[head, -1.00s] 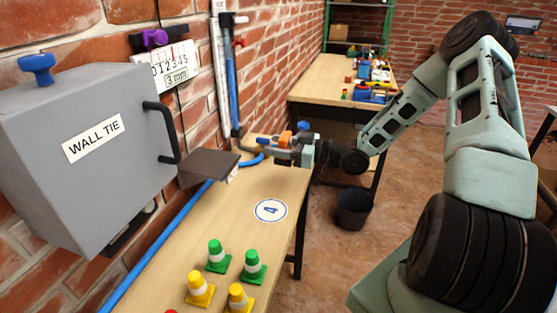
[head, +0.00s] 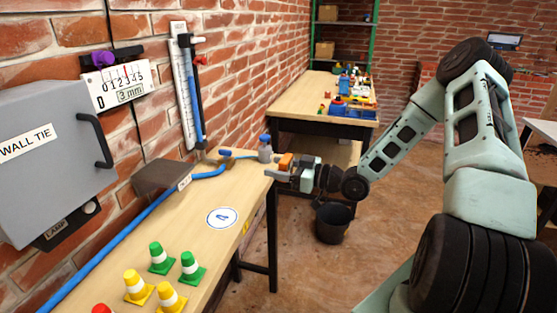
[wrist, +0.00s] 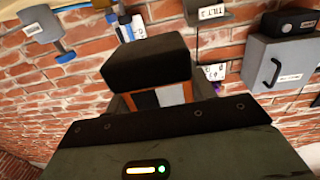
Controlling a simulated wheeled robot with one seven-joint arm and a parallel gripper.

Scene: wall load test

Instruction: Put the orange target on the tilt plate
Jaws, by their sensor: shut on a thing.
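The orange target (head: 286,161) is in my gripper (head: 272,174), at the table's far right corner in the head view. In the wrist view the target (wrist: 172,96) shows an orange edge with white and dark squares, partly hidden by the dark finger. My gripper is shut on it. A brown plate (head: 158,176) with a small label on its edge juts over the table beside the wall, left of my gripper and apart from it. It seems to be the tilt plate; a "TILT 2" label (wrist: 211,12) shows at the wrist view's top.
A grey WALL TIE box (head: 60,150) and a gauge (head: 117,84) hang on the brick wall. Green cones (head: 161,258) and yellow cones (head: 137,288) stand on the near table. A blue hose (head: 105,225) runs along it. A black bucket (head: 332,222) stands on the floor.

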